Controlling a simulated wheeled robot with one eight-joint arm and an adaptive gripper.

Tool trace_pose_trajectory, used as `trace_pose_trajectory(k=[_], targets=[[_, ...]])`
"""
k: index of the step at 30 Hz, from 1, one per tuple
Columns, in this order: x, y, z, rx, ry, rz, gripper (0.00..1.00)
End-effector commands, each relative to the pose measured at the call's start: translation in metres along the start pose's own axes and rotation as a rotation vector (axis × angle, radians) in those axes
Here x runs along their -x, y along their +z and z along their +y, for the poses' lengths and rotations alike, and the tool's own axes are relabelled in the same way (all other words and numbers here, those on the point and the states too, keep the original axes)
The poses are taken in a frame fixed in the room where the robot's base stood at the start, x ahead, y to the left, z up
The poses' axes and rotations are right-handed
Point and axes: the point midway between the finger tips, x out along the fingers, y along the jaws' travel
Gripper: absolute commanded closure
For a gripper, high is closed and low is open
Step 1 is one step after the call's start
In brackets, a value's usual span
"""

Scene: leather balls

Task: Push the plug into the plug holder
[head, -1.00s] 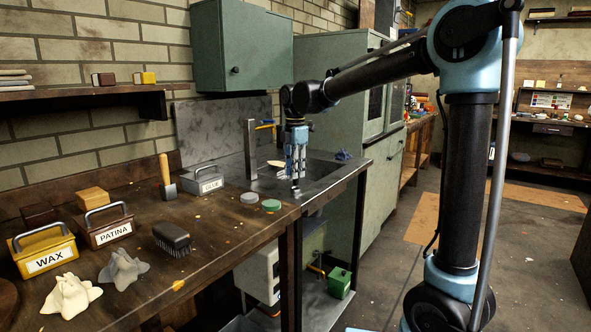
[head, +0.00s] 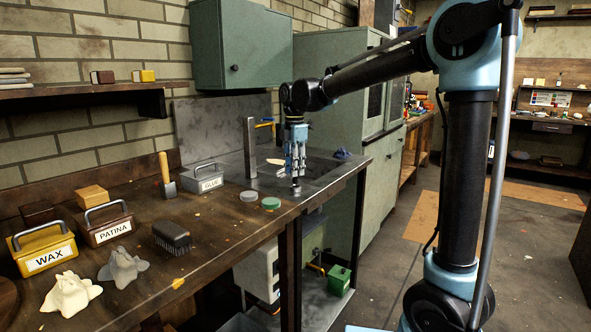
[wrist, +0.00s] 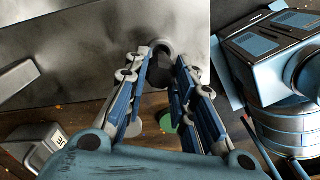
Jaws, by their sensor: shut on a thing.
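In the wrist view this dark piece (wrist: 160,49) sits between the fingertips, against the grey metal surface. Its lower part and any plug holder under it cannot be told apart, so I cannot see how deep it sits.
A grey disc (head: 249,197) and a green disc (head: 271,203) lie on the wooden bench (head: 215,232) left of my gripper. A GLUE box (head: 202,179) stands behind them. A dark blue cloth-like thing (head: 342,154) lies at the sink's far right.

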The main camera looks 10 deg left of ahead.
Motion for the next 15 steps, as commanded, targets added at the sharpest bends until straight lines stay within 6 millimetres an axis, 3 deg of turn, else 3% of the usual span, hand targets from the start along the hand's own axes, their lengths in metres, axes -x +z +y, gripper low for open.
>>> trace_pose_trajectory(k=[15], targets=[[-0.0051,0.0001,0.0000,0.000,0.000,0.000,0.97]])
